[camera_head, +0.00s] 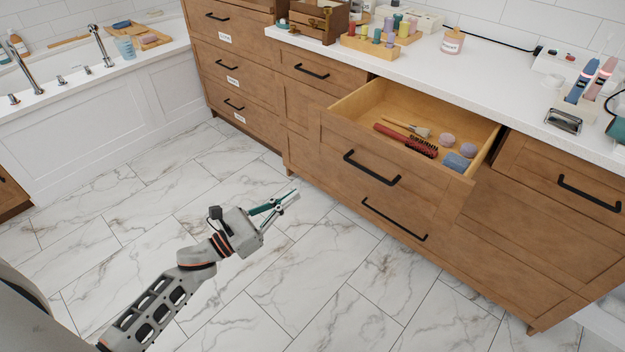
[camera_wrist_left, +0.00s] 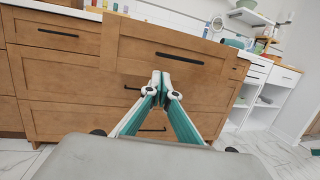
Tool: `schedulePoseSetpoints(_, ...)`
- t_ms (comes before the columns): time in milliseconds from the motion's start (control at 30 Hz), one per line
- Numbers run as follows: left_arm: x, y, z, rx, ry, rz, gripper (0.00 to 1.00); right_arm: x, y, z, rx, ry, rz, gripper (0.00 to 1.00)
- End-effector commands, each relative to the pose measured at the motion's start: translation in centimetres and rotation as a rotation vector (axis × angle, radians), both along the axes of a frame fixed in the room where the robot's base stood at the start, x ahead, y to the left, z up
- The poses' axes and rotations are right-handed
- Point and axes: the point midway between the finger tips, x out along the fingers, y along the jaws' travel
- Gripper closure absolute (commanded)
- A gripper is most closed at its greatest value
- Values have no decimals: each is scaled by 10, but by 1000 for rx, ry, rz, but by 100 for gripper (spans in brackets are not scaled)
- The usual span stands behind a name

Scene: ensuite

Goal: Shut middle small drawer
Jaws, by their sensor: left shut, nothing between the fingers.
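The middle small drawer (camera_head: 375,168) stands pulled out from the wooden vanity, with a black bar handle on its front. Inside lie a red brush, a wooden-handled brush, round sponges and a blue block. In the left wrist view the drawer front (camera_wrist_left: 170,52) is ahead, above my fingertips. My left gripper (camera_head: 294,192) is shut and empty, in front of the vanity and to the left of the open drawer, apart from it. It also shows in the left wrist view (camera_wrist_left: 161,78). My right gripper is not in view.
The white countertop (camera_head: 480,80) above holds bottles, a wooden box and other items. A closed drawer (camera_head: 310,72) is left of the open one, another (camera_head: 560,180) right. A bathtub (camera_head: 100,110) stands at the left. The marble floor (camera_head: 330,290) in front is clear.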

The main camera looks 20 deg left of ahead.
Motion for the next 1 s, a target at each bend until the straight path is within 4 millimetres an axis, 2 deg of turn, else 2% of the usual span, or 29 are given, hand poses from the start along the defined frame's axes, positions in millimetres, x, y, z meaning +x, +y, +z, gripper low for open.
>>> schedulePoseSetpoints(267,37,-22,14,-3,-6,0,100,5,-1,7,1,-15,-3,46)
schedulePoseSetpoints(633,94,-57,25,-5,-2,0,100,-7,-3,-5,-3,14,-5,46)
schedulePoseSetpoints(800,109,-66,27,-5,1,0,100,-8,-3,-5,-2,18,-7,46)
schedulePoseSetpoints(1000,114,-70,27,-4,1,0,100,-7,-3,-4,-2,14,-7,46)
